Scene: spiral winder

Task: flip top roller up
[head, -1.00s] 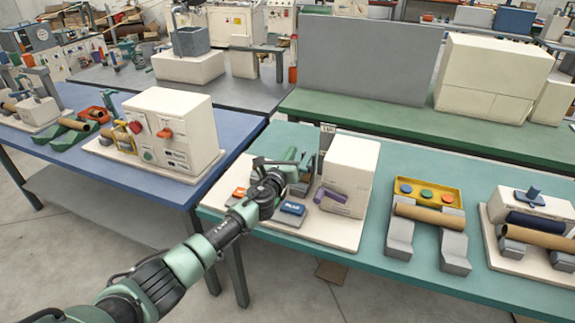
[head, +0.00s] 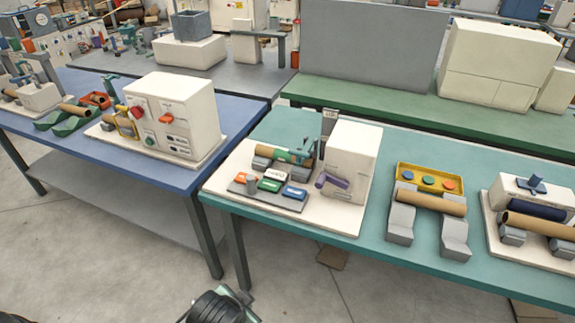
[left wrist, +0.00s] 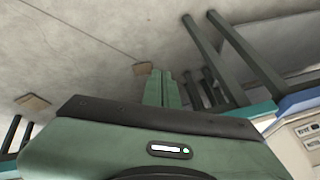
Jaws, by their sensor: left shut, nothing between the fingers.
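The winder (head: 345,160) stands on a cream base plate at the left end of the teal table. It has a white box housing, a purple lever (head: 332,181) and a grey upright post (head: 328,122). A brown and green roller (head: 280,153) lies across grey supports left of the housing. A teal part sits at its right end; whether it is the top roller is too small to tell. My left gripper (left wrist: 163,88) shows in the left wrist view, shut and empty over the floor, away from the winder. My right gripper is not in view.
In front of the roller is a panel with orange, green, white and blue buttons (head: 270,185). A yellow tray (head: 428,168) and another roller unit (head: 530,220) stand farther right. A blue table (head: 70,95) with another machine is at left.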

